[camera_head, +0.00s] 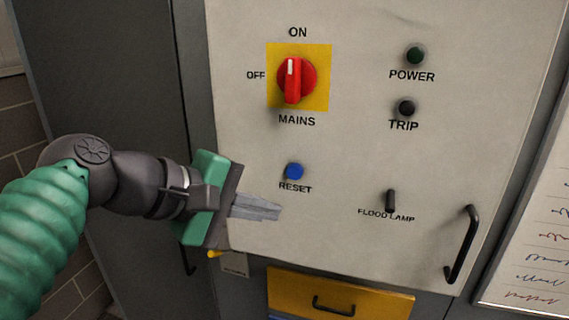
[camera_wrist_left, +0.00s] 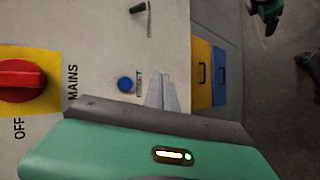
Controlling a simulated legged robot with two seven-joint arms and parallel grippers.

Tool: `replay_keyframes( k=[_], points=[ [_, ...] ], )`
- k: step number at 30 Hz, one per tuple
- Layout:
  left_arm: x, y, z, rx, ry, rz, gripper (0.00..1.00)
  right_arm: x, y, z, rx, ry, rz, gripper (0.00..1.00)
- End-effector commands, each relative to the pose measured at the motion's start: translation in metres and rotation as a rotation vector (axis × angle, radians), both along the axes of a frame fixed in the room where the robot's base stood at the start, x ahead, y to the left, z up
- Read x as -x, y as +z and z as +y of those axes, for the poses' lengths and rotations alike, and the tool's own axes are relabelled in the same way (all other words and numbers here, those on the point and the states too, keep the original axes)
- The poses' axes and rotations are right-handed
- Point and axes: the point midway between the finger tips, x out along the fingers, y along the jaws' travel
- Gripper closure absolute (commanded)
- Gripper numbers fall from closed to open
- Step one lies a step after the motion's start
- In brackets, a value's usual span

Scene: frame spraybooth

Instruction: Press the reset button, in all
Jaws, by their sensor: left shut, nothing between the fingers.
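The blue round reset button (camera_head: 294,171) sits on the pale panel (camera_head: 345,150) above the label RESET. It also shows in the left wrist view (camera_wrist_left: 125,84), near the fingertips. My left gripper (camera_head: 279,211) is shut and empty. In the head view its fingertips are below and slightly left of the button, apart from it in the picture. How far the tips stand from the panel is hard to tell. My right gripper is in neither view.
A red mains switch (camera_head: 296,80) on a yellow plate is above the button. The dark power lamp (camera_head: 415,56), trip lamp (camera_head: 407,108) and flood lamp toggle (camera_head: 390,201) are to the right. A black door handle (camera_head: 461,245) and yellow drawer (camera_head: 340,294) lie lower.

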Motion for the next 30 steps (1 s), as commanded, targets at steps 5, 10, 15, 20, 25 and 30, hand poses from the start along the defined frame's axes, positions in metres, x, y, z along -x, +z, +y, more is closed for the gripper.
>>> replay_keyframes(
  k=[5,10,15,20,25,30],
  points=[
    [0.000,0.002,-0.001,0.004,-0.002,0.000,1.00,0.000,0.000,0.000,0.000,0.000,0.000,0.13],
    [-0.001,0.002,-0.001,0.003,-0.001,0.000,1.00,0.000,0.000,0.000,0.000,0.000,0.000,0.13],
    [-0.011,0.004,-0.004,0.003,-0.002,0.001,1.00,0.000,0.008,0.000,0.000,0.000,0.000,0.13],
    [-0.032,0.005,-0.011,0.003,-0.002,0.003,1.00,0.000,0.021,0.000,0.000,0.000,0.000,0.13],
    [-0.057,0.005,-0.019,0.002,-0.002,0.002,1.00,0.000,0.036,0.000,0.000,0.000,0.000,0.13],
    [-0.075,0.004,-0.025,0.003,-0.003,0.001,1.00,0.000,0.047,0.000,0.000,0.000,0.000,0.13]
  ],
)
